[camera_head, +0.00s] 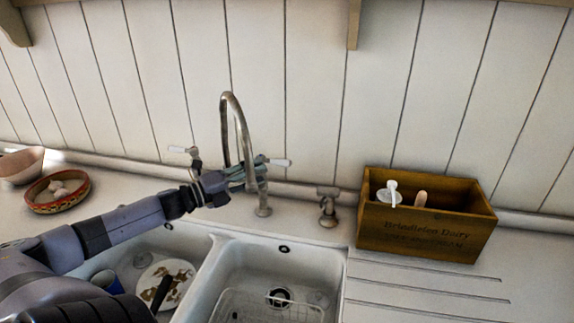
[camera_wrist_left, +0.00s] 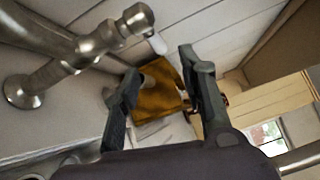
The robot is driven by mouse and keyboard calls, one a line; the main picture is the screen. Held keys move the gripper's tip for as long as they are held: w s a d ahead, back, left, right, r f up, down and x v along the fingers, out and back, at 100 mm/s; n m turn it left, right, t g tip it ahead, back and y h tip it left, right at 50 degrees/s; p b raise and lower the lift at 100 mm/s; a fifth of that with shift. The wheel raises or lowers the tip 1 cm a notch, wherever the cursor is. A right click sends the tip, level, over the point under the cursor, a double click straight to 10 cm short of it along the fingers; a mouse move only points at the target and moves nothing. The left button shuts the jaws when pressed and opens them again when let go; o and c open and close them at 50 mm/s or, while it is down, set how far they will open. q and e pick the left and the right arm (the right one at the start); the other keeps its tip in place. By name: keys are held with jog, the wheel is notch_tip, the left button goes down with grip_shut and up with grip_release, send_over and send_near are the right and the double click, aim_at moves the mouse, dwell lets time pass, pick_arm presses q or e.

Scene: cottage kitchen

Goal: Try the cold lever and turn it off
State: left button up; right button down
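A steel bridge tap (camera_head: 231,105) with a tall arched spout stands behind the sink. It has a left lever with a white handle (camera_head: 179,149) and a right lever with a white handle (camera_head: 279,162). No hot or cold marking is readable. My left gripper (camera_head: 249,174) is at the tap, just below the right lever, and partly hides the tap body. In the left wrist view its two fingers (camera_wrist_left: 160,78) are spread with nothing between them. A metal tap part (camera_wrist_left: 128,25) with a white tip is just beyond the left finger; contact cannot be told. My right gripper is not in view.
A double white sink (camera_head: 333,262) lies below, with a plate (camera_head: 166,283) and blue mug (camera_head: 107,281) in the left basin and a wire rack in the right. A small metal fitting (camera_head: 328,207) and a wooden box (camera_head: 423,229) stand right of the tap. A patterned bowl (camera_head: 57,201) sits left.

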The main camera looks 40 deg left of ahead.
aim_at(282, 165)
pick_arm(q)
jog(key=b+x, duration=0.1)
jog(key=x, duration=0.6)
jog(key=shift+w+r, duration=0.1)
jog(key=shift+w, duration=0.15)
jog(key=shift+x, duration=1.3)
jog(key=shift+c, duration=0.5)
jog(key=shift+d, duration=0.1)
grip_shut()
